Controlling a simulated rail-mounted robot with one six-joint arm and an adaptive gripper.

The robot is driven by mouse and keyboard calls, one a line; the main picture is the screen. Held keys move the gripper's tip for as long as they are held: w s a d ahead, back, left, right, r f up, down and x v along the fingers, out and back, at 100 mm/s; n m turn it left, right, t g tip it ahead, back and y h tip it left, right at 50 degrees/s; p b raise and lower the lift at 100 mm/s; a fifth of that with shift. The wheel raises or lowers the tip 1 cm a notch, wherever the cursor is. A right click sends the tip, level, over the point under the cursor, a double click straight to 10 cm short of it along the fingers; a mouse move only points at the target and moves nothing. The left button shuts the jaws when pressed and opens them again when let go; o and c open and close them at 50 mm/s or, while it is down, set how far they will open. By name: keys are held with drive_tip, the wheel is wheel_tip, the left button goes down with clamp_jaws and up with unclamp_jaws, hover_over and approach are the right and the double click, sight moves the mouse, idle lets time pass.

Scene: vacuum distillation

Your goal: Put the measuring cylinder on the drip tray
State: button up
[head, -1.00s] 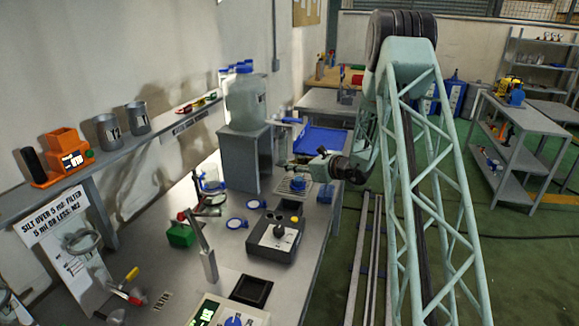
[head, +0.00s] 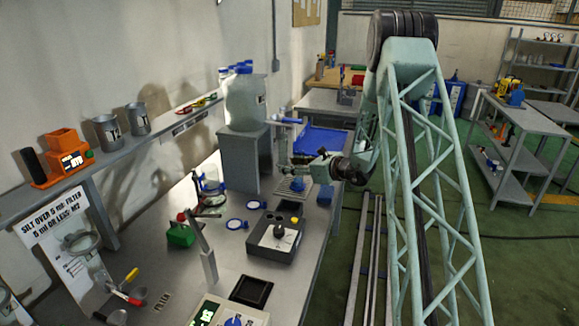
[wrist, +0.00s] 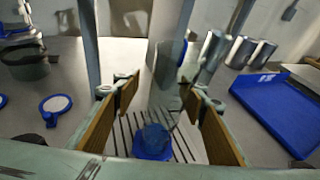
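The measuring cylinder (wrist: 166,60) is a clear upright tube between my fingers in the wrist view. A blue foot (wrist: 152,141) shows below it, over the slatted drip tray (wrist: 183,150). The blue foot (head: 297,184) and the drip tray (head: 284,190) also show in the head view, where the tube is hard to make out. The foot appears to rest on the slats. My gripper (wrist: 158,95) has its brown pads apart on either side of the tube, with a visible gap at the left pad. It also shows in the head view (head: 300,163).
A blue tray (wrist: 275,108) lies to the right in the wrist view, with metal cylinders (wrist: 240,52) behind it. A grey stand with a large clear container (head: 245,103) is close by. A hotplate-like box (head: 275,237) stands nearer on the bench.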

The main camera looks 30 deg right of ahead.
sight(300, 165)
drive_tip(key=p+v, duration=0.1)
drive_tip(key=v, duration=1)
drive_tip(key=shift+s+d+r, duration=0.1)
drive_tip(key=shift+s, duration=0.2)
drive_tip(key=shift+r, duration=0.1)
idle(0.3)
